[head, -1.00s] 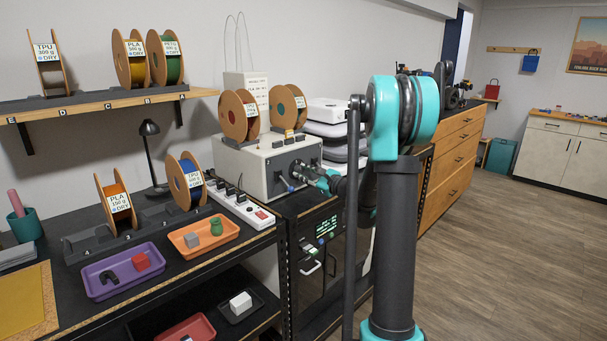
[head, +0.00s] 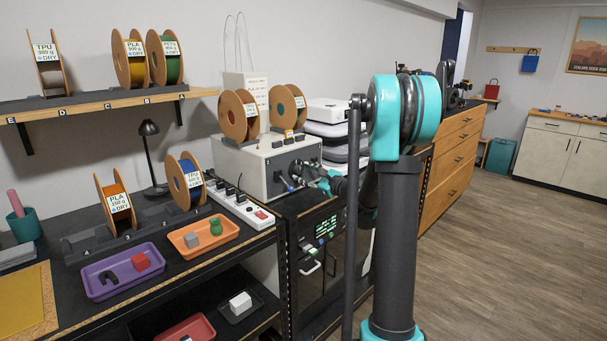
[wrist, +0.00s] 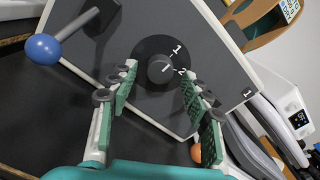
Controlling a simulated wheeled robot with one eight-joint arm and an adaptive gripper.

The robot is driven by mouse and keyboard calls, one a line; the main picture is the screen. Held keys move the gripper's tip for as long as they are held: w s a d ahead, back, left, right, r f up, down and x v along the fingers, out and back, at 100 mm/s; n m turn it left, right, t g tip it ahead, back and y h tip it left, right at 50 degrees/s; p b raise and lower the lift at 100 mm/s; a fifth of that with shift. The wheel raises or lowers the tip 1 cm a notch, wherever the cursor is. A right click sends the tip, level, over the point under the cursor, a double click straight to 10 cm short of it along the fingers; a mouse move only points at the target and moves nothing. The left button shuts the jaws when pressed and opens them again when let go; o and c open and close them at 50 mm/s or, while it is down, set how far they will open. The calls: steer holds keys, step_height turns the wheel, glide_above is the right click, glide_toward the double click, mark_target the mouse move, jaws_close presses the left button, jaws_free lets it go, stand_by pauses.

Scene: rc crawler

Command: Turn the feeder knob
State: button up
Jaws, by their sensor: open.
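The feeder is a grey box (head: 240,167) with a dark front panel, standing on the black bench in the head view. In the wrist view its dark round knob (wrist: 158,70) sits on a black dial marked 1 and 2. A short white line shows on the knob; I cannot tell exactly which mark it points to. My gripper (wrist: 159,72) is open, with one green-padded finger on each side of the knob. Gaps show between knob and fingers in the picture, and the depth is unclear.
A lever with a blue ball (wrist: 44,49) sticks out of the panel left of the knob. Spools (head: 240,115) stand on the feeder. A white power strip (head: 240,207) lies left of it.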

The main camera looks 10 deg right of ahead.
steer(key=v, duration=1.1)
steer(key=shift+s, duration=0.2)
steer(key=s+a+f+n+g+h, duration=0.2)
steer(key=s+a+f+n+g, duration=0.3)
steer(key=s, duration=0.3)
steer(key=s+a+f+n+g+h, duration=0.1)
steer(key=s+a+f+n+g, duration=0.1)
steer(key=s+a+f+n, duration=0.4)
steer(key=s+d+f+n+g+h, duration=0.1)
steer(key=s+d+f+n+h, duration=0.1)
steer(key=s, duration=0.4)
steer(key=s+d+f+n+g+h, duration=0.1)
steer(key=s+d+f+n+h, duration=0.2)
steer(key=s+n, duration=0.2)
steer(key=s+d+f+n+g+h, duration=0.1)
steer(key=s+d+f+n+h, duration=0.1)
steer(key=s, duration=0.4)
steer(key=d+f+n, duration=0.1)
steer(key=n, duration=0.1)
steer(key=shift+s+f+n+h, duration=0.3)
steer(key=shift+s+f, duration=0.1)
